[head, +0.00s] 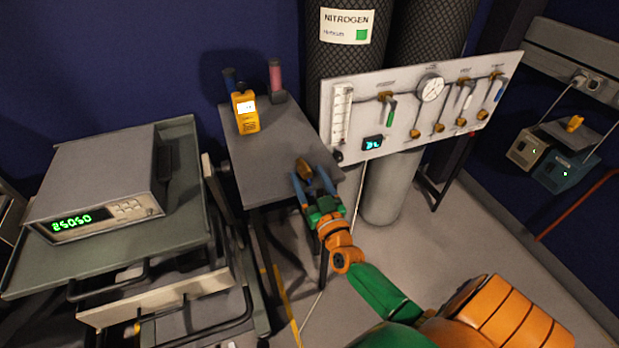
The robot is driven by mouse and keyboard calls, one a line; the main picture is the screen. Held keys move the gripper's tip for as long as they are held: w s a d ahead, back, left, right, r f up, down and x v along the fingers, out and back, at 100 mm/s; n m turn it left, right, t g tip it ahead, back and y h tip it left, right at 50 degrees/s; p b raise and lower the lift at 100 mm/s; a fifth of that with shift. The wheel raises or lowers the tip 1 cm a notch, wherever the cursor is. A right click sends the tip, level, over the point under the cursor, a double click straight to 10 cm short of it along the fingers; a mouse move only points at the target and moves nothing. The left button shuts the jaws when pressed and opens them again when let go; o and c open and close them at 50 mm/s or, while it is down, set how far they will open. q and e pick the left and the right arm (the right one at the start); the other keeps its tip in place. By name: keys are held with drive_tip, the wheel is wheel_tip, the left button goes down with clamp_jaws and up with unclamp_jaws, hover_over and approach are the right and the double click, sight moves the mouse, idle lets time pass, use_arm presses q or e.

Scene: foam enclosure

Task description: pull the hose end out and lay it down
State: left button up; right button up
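My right gripper (313,178) is over the front right part of the grey side table (262,150), its blue fingers spread apart. A small brass-coloured piece (303,167), which may be the hose end, shows at the fingertips; I cannot tell if it touches them or rests on the table. A thin pale line (359,190), possibly the hose, runs down from below the white gas panel (415,115) and passes behind my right arm to the floor. Whether it joins the brass piece is hidden. My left gripper is out of view.
A yellow handheld meter (245,112) and a pink-topped cylinder (275,80) stand at the table's back. A cart (180,235) with a display instrument (95,185) is at left. Nitrogen cylinders (340,60) stand behind the panel. The table's middle is clear.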

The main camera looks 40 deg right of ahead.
drive_tip(key=r+v, duration=0.1)
drive_tip(key=v, duration=0.6)
drive_tip(key=s+a+f+n+g+y+p, duration=0.1)
drive_tip(key=s+a+f+g+p, duration=0.15)
drive_tip(key=f, duration=0.45)
drive_tip(key=s+a+f+n+g+y+p, duration=0.1)
drive_tip(key=s+a+f+g+y, duration=0.15)
drive_tip(key=f, duration=0.35)
drive_tip(key=s+a+f+n+g+y+p, duration=0.1)
drive_tip(key=s+a+f+g, duration=0.2)
drive_tip(key=f, duration=0.4)
drive_tip(key=s+f+n+g+p, duration=0.1)
drive_tip(key=s+f+g, duration=0.4)
drive_tip(key=s, duration=0.7)
drive_tip(key=s+f+n+g+p, duration=0.1)
drive_tip(key=s+f+g, duration=0.4)
drive_tip(key=s, duration=0.7)
drive_tip(key=shift+a+f+p, duration=0.2)
drive_tip(key=shift+a+p, duration=0.2)
drive_tip(key=shift+p, duration=0.1)
